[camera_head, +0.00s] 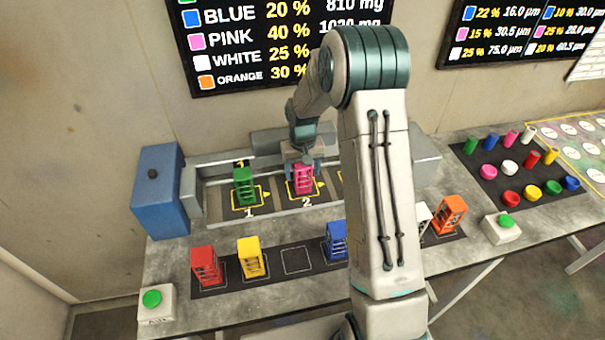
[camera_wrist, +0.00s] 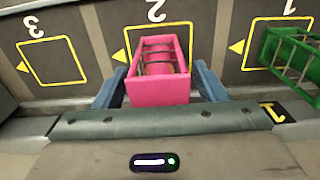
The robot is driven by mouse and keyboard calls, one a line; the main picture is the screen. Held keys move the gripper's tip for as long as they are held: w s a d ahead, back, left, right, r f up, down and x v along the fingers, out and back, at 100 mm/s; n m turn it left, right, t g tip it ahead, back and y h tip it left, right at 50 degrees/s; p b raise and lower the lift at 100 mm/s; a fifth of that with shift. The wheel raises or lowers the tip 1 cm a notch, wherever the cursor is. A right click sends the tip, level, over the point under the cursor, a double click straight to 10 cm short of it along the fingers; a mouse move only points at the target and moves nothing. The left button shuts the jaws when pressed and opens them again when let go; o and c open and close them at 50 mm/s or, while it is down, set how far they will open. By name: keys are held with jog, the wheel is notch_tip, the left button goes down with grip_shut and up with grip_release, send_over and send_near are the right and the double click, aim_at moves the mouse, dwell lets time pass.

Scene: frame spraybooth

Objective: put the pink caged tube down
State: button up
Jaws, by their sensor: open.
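The pink caged tube (camera_head: 302,181) stands upright at the place marked 2 in the grey booth tray. In the wrist view the pink cage (camera_wrist: 158,80) stands in the yellow outline of place 2, with a tube behind its bars. My gripper (camera_head: 303,166) is over it, with its blue fingers (camera_wrist: 158,88) open on either side of the cage. A small gap seems to show between the fingers and the cage, but I cannot tell if either touches. The green caged tube (camera_head: 244,187) stands at place 1, and it also shows in the wrist view (camera_wrist: 292,55).
Place 3 (camera_wrist: 52,62) is empty. Red (camera_head: 206,266), yellow (camera_head: 251,258), blue (camera_head: 336,241), white (camera_head: 422,219) and orange (camera_head: 450,213) caged tubes stand on the front dark strip, with an empty square (camera_head: 297,261). A blue box (camera_head: 160,192) stands left. My arm hides part of the bench.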

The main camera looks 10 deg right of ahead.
notch_tip(320, 180, up, 10)
jog(key=shift+s+r+b, duration=0.1)
jog(key=shift+r+b, duration=0.05)
jog(key=shift+b, duration=0.65)
jog(key=s+r+t, duration=0.1)
jog(key=s+r, duration=0.2)
jog(key=s, duration=0.6)
jog(key=s+r+t, duration=0.1)
jog(key=s+r, duration=0.2)
jog(key=s, duration=0.6)
jog(key=s+r+t, duration=0.1)
jog(key=s+r, duration=0.3)
jog(key=s, duration=0.6)
jog(key=shift+t, duration=0.3)
